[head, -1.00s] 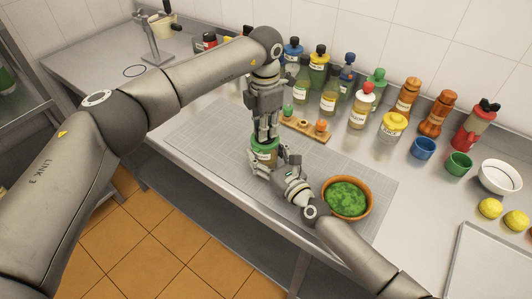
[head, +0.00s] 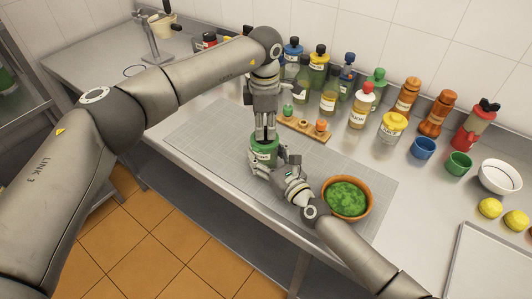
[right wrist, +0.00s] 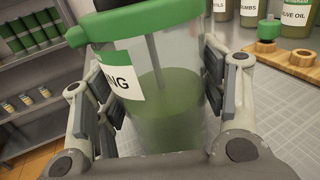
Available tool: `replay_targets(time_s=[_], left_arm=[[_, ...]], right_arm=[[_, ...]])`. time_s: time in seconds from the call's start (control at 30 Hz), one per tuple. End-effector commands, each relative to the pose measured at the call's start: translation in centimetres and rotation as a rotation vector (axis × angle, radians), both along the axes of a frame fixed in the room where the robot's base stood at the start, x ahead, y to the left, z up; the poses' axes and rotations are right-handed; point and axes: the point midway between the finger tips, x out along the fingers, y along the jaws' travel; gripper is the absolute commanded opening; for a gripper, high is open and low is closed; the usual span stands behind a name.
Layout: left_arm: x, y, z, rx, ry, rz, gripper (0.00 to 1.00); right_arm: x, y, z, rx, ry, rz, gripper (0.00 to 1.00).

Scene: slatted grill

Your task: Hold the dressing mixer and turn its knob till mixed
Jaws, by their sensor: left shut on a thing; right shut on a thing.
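The dressing mixer (head: 263,150) stands upright on the grey mat, with a green lid and a clear body. In the right wrist view the mixer (right wrist: 165,108) holds green liquid around a central rod, and its label ends in "NG". My right gripper (head: 266,168) is shut around the mixer's body; its fingers (right wrist: 160,100) press on both sides. My left gripper (head: 265,138) points straight down from above, shut at the top of the lid. The knob is hidden between the left fingers.
A terracotta bowl of greens (head: 347,198) stands close to the right of my right wrist. Several bottles line the wall. The mat's left part is clear.

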Motion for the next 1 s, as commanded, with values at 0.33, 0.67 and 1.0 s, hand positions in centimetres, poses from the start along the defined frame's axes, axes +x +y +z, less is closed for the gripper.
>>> replay_targets(time_s=[0.33, 0.67, 1.0], left_arm=[[0.06, 0.94, -0.93, 0.020, 0.006, -0.163, 0.00], [0.03, 1.01, -0.92, 0.021, 0.007, -0.282, 0.00], [0.00, 1.05, -0.92, 0.022, 0.008, -0.383, 0.00]], right_arm=[[0.05, 0.03, 0.39, 0.006, -0.008, -0.001, 0.37], [0.08, -0.02, 0.42, 0.007, -0.009, -0.003, 0.37], [0.13, -0.08, 0.45, 0.007, -0.009, -0.004, 0.37]])
